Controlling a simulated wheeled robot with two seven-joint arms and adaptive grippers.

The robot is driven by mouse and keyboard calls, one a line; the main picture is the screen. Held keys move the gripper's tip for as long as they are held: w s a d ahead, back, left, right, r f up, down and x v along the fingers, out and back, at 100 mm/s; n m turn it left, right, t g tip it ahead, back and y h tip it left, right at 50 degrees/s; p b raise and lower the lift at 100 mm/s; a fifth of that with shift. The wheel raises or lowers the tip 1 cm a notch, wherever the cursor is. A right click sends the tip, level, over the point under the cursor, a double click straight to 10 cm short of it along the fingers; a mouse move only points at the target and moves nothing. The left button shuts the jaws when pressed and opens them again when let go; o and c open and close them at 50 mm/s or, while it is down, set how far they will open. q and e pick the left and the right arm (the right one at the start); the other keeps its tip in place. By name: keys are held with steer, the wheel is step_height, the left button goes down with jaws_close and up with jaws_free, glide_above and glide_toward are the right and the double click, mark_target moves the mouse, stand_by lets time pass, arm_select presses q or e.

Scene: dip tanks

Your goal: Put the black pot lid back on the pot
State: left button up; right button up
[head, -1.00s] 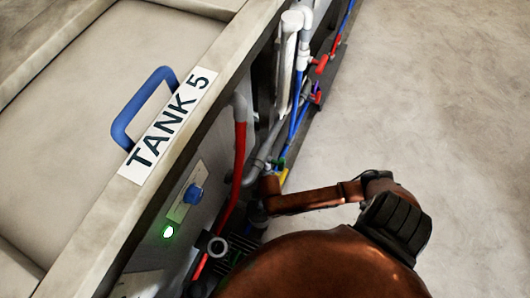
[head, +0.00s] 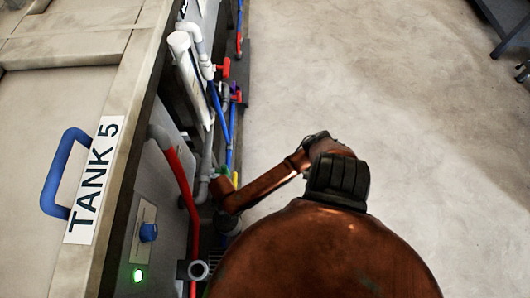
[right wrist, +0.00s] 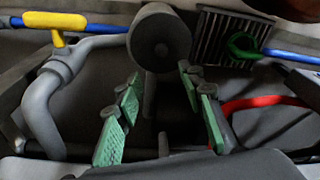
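Neither the black pot lid nor the pot can be seen in these frames. My right gripper (right wrist: 164,98) shows in the right wrist view, with its two green-padded fingers apart and nothing visible between them. The round grey end of a pipe or cylinder (right wrist: 160,40) is just beyond the fingertips; I cannot tell whether they touch it. In the head view a copper-coloured arm of mine reaches toward the pipes beside the tank, but its gripper cannot be made out. My left gripper is not in view.
Tank 5 (head: 125,88), with a blue handle (head: 60,170), fills the left. Red hose (head: 183,190), blue pipe (head: 218,108) and valves run along its side. A yellow valve handle (right wrist: 55,22) is close to the right gripper. Concrete floor (head: 380,80) is open; dark furniture (head: 505,22) stands upper right.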

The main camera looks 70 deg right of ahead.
steer(key=s+d+f+m, duration=0.2)
steer(key=s+f, duration=0.2)
steer(key=s, duration=0.5)
steer(key=s+d+f+m+g, duration=0.1)
steer(key=s+d+f+m, duration=0.2)
steer(key=s, duration=0.6)
steer(key=s+d+f+m, duration=0.2)
steer(key=s+f, duration=0.2)
steer(key=s, duration=0.5)
steer(key=shift+s+d+f+m+g+h, duration=0.3)
steer(key=shift+s+d+f+m+h, duration=0.05)
steer(key=shift+d+f+m+h, duration=0.05)
steer(key=shift+c, duration=0.3)
